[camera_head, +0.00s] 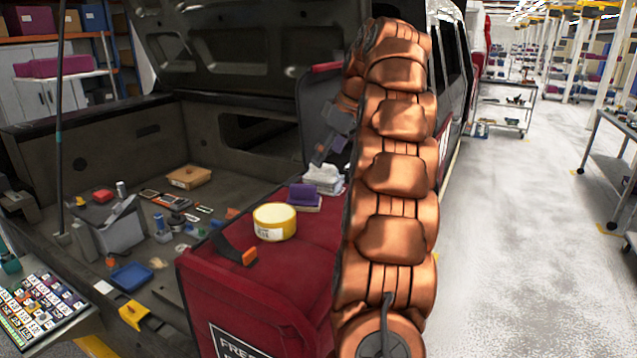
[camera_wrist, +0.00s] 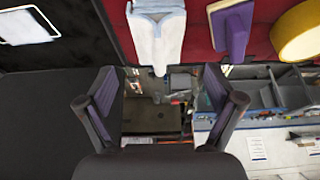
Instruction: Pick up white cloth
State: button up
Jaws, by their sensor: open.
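The white cloth (camera_head: 322,176) lies folded on the red padded fender cover (camera_head: 290,272), beside a purple block (camera_head: 303,196). In the wrist view the cloth (camera_wrist: 157,36) is at the top, left of the purple block (camera_wrist: 232,30). My gripper (camera_head: 326,148) is just above the cloth in the head view, partly hidden by my copper-coloured arm. In the wrist view my gripper (camera_wrist: 163,80) has its two fingers wide apart with nothing between them. The cloth is ahead of the fingertips and apart from them.
A yellow round tin or roll (camera_head: 275,222) and a dark strap-like tool with an orange end (camera_head: 240,250) lie on the cover. A raised hood stands behind.

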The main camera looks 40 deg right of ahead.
aim_at(325, 163)
jog(key=shift+b+x, duration=0.9)
jog(key=shift+x, duration=0.7)
jog(key=shift+p+x, duration=0.35)
jog(key=shift+x, duration=1.2)
jog(key=c, duration=1.3)
